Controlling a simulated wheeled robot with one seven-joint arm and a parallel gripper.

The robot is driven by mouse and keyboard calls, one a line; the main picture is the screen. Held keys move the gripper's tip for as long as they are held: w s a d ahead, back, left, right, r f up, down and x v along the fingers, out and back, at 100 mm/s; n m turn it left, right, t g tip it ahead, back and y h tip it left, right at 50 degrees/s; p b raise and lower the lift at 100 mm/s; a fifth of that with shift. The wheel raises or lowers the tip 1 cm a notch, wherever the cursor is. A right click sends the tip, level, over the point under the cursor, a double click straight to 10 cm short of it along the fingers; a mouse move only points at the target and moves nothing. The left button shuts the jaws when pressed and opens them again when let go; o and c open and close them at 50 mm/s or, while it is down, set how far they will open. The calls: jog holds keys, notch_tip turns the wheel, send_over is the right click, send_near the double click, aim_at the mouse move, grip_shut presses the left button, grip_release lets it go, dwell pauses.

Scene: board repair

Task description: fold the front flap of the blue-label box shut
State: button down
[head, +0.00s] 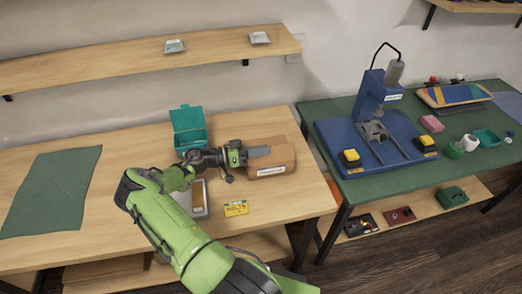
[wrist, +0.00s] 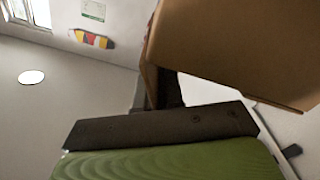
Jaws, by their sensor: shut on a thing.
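A brown cardboard box (head: 284,157) lies at the right end of the wooden table, with a pale label (head: 267,171) on its near side; its print is too small to read. My gripper (head: 259,153) is at the left part of the box, over its upper side. In the wrist view the box (wrist: 235,45) fills the upper right, and a narrow strip of cardboard runs down to my gripper (wrist: 160,105). The fingers are shut on a part of the box; I cannot tell clearly which flap it is.
A teal open bin (head: 188,130) stands behind my wrist. A yellow card (head: 236,208) and a pale tray (head: 199,198) lie in front. A green mat (head: 50,190) is at the left. A blue press (head: 375,145) stands on the green table at the right.

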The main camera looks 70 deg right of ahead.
jog(key=shift+f, duration=0.1)
jog(key=shift+w+d+f+n+b, duration=0.15)
jog(key=shift+d+f+n+b, duration=0.3)
jog(key=shift+n, duration=0.6)
jog(key=shift+w+d+f+n+b, duration=0.1)
jog(key=shift+w+n+b, duration=0.1)
jog(key=shift+n+b, duration=0.65)
jog(key=shift+w+d+f+n+b, duration=0.15)
jog(key=shift+d+f+n+b, duration=0.15)
jog(key=shift+n, duration=0.9)
jog(key=c, duration=1.3)
grip_release()
jog(key=shift+a, duration=0.1)
jog(key=shift+c, duration=0.2)
jog(key=shift+f, duration=0.1)
